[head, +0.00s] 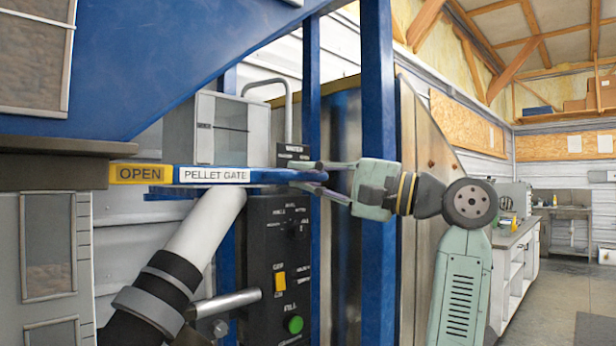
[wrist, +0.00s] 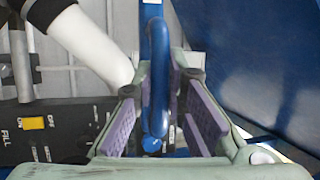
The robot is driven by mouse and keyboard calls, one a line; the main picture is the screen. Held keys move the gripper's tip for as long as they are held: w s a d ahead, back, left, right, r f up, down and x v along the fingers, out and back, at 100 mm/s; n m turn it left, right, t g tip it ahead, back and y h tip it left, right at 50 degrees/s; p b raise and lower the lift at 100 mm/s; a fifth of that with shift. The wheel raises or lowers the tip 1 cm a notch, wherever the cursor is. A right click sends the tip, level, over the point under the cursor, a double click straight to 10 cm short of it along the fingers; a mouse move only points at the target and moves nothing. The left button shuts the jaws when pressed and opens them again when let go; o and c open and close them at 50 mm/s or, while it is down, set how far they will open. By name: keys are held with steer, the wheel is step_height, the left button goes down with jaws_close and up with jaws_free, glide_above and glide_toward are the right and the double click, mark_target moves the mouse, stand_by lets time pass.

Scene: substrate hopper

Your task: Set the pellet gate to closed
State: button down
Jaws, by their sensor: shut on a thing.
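The pellet gate is a flat slide bar under the blue hopper, with a white PELLET GATE label (head: 214,175) and a yellow OPEN label (head: 141,174) showing at its left. Its blue handle (head: 268,175) reaches right to my gripper (head: 308,177). In the wrist view the blue handle (wrist: 155,75) runs between the purple finger pads of my gripper (wrist: 160,118). My gripper is shut on the handle. The handle's far end is partly hidden by the fingers in the head view.
A black control panel (head: 280,265) with a yellow switch (head: 280,281) and green button (head: 295,324) sits below the handle. A white pipe (head: 205,228) slopes beneath the gate. A blue post (head: 377,80) stands close behind my gripper. A counter (head: 515,245) is at far right.

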mark_target(242, 170)
steer(key=s+a+b, duration=0.3)
steer(key=s+a, duration=0.2)
steer(key=shift+s+a+f, duration=0.1)
steer(key=shift+s+a, duration=0.05)
steer(key=c, duration=1.8)
jaws_free()
steer(key=shift+s+a, duration=0.1)
steer(key=shift+o, duration=1)
steer(key=shift+d, duration=0.2)
steer(key=shift+d, duration=0.25)
steer(key=v, duration=1.1)
